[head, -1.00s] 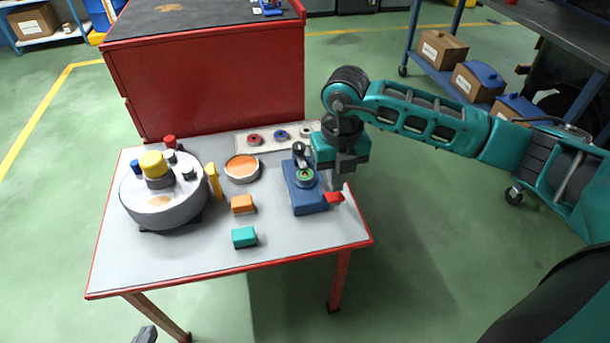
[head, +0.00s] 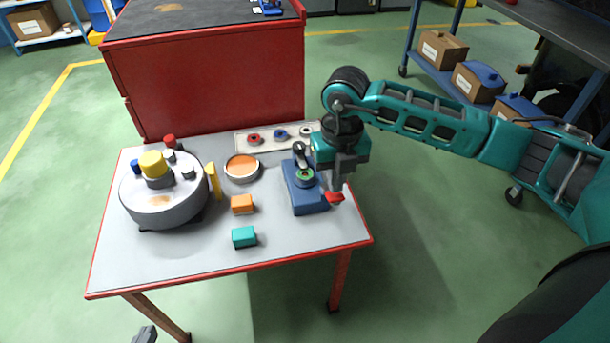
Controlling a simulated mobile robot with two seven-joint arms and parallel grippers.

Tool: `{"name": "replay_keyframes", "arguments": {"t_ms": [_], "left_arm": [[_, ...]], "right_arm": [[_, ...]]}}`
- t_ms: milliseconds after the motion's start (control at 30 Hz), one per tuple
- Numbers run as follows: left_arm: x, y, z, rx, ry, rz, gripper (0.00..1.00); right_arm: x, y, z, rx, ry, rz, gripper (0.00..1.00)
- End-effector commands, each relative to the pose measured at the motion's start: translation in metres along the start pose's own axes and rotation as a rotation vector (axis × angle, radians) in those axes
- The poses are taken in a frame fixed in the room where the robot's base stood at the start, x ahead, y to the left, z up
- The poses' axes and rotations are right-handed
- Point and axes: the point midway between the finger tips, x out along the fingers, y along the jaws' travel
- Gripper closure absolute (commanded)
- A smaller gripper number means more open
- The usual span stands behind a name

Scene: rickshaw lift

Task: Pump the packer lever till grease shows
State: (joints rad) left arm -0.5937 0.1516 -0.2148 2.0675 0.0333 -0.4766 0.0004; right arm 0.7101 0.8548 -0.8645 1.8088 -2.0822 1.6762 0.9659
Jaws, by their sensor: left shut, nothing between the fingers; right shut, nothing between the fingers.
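The blue packer (head: 307,203) stands on the right part of the grey table, with a green ring (head: 305,177) on it. The packer's red lever end (head: 335,197) sticks out at its right side. My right gripper (head: 337,184) is shut and points down, right at the red lever end. It overlaps the lever in the picture; whether they touch I cannot tell. The lever's shaft is mostly hidden behind the gripper. I cannot make out grease at the ring. My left gripper (head: 145,335) is shut, low at the bottom edge, below the table's front, mostly out of frame.
A round grey drum (head: 160,208) with a yellow cap stands at the table's left. An open orange-filled tin (head: 242,168), an orange block (head: 242,204) and a teal block (head: 244,237) lie mid-table. A pale tray (head: 268,138) holds small rings. A red cabinet (head: 205,85) stands behind.

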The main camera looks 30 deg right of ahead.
Motion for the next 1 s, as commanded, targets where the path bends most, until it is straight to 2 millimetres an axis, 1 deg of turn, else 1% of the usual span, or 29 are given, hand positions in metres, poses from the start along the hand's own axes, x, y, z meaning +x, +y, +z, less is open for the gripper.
{"name": "replay_keyframes", "arguments": {"t_ms": [100, 1000], "left_arm": [[0.003, 0.000, 0.003, 0.000, 0.001, 0.000, 1.00], [0.018, -0.001, 0.024, 0.000, 0.002, 0.001, 1.00]], "right_arm": [[0.006, 0.000, 0.000, 0.000, 0.001, -0.001, 1.00], [0.043, 0.000, 0.000, 0.000, 0.001, -0.001, 1.00]]}}
